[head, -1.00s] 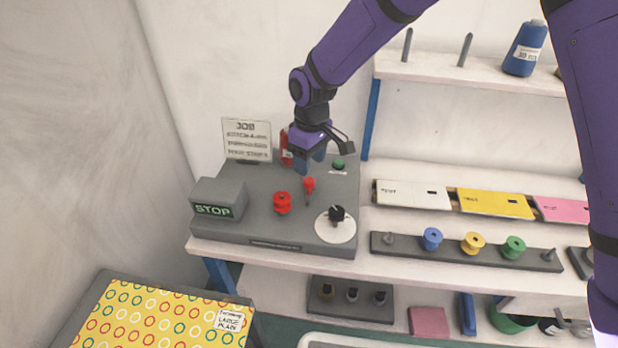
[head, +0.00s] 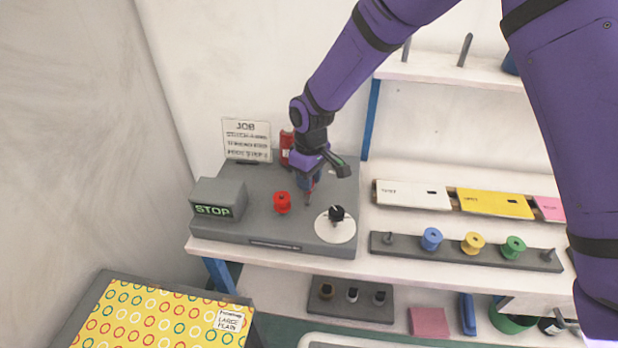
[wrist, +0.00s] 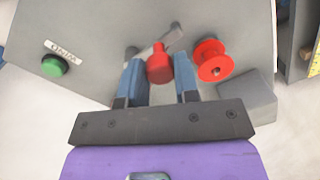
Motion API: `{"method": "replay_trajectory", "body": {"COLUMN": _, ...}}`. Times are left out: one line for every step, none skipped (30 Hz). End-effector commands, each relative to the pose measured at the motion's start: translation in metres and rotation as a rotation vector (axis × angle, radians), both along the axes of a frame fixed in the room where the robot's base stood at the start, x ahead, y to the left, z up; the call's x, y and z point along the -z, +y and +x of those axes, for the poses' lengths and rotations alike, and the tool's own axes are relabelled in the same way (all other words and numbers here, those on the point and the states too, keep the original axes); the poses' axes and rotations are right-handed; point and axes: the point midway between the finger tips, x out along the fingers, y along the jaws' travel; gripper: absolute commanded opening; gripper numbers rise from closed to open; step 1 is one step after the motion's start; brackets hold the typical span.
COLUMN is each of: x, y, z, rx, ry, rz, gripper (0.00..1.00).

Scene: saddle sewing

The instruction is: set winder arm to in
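The winder arm, a small lever with a red knob (wrist: 159,66), stands on the grey control box (head: 262,215). In the wrist view its red knob is between the two blue fingers of my gripper (wrist: 159,78), with a gap showing on each side. In the head view my gripper (head: 308,188) is low over the lever and hides most of it. The fingers are open. A red bobbin (head: 283,203) sits beside the lever and also shows in the wrist view (wrist: 212,60), just right of the right finger.
A white dial with a black knob (head: 336,228) is at the box's front right. A STOP display (head: 217,200) stands at the left, a job card (head: 246,140) behind. A green button (wrist: 55,66) shows in the wrist view. Colored bobbins (head: 473,243) line a rack at right.

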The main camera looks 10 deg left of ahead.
Motion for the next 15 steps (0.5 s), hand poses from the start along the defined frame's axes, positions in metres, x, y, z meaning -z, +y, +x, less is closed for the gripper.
{"method": "replay_trajectory", "body": {"x": -0.0001, "y": 0.0, "z": 0.0, "rx": 0.0, "ry": 0.0, "rz": 0.0, "gripper": 0.0}}
{"method": "replay_trajectory", "body": {"x": -0.0002, "y": 0.0, "z": 0.0, "rx": 0.0, "ry": 0.0, "rz": 0.0, "gripper": 0.0}}
{"method": "replay_trajectory", "body": {"x": -0.0002, "y": 0.0001, "z": 0.0001, "rx": 0.0, "ry": 0.0, "rz": 0.0, "gripper": 0.0}}
{"method": "replay_trajectory", "body": {"x": -0.0002, "y": 0.0001, "z": 0.0, "rx": 0.001, "ry": 0.0, "rz": 0.0, "gripper": 0.0}}
{"method": "replay_trajectory", "body": {"x": -0.0002, "y": 0.0001, "z": 0.0, "rx": 0.002, "ry": 0.0, "rz": 0.0, "gripper": 0.0}}
{"method": "replay_trajectory", "body": {"x": -0.0002, "y": 0.0004, "z": 0.0, "rx": 0.006, "ry": 0.0, "rz": 0.0, "gripper": 0.0}}
{"method": "replay_trajectory", "body": {"x": -0.0003, "y": 0.0005, "z": 0.0001, "rx": 0.009, "ry": 0.0, "rz": 0.0, "gripper": 0.0}}
{"method": "replay_trajectory", "body": {"x": -0.0002, "y": 0.0008, "z": 0.0001, "rx": 0.015, "ry": 0.0, "rz": 0.0, "gripper": 0.0}}
{"method": "replay_trajectory", "body": {"x": -0.0002, "y": 0.0011, "z": 0.0, "rx": 0.025, "ry": 0.0, "rz": 0.0, "gripper": 0.0}}
{"method": "replay_trajectory", "body": {"x": -0.0002, "y": 0.0016, "z": 0.0, "rx": 0.033, "ry": 0.0, "rz": 0.0, "gripper": 0.0}}
{"method": "replay_trajectory", "body": {"x": -0.0002, "y": 0.002, "z": 0.0, "rx": 0.043, "ry": 0.0, "rz": 0.0, "gripper": 0.0}}
{"method": "replay_trajectory", "body": {"x": -0.0003, "y": 0.0029, "z": 0.0001, "rx": 0.06, "ry": 0.0, "rz": 0.0, "gripper": 0.0}}
{"method": "replay_trajectory", "body": {"x": -0.0004, "y": 0.0036, "z": 0.0, "rx": 0.074, "ry": 0.0, "rz": 0.0, "gripper": 0.0}}
{"method": "replay_trajectory", "body": {"x": -0.0003, "y": 0.0045, "z": 0.0, "rx": 0.09, "ry": 0.0, "rz": 0.0, "gripper": 0.0}}
{"method": "replay_trajectory", "body": {"x": -0.0004, "y": 0.0058, "z": -0.0001, "rx": 0.114, "ry": 0.0, "rz": 0.0, "gripper": 0.0}}
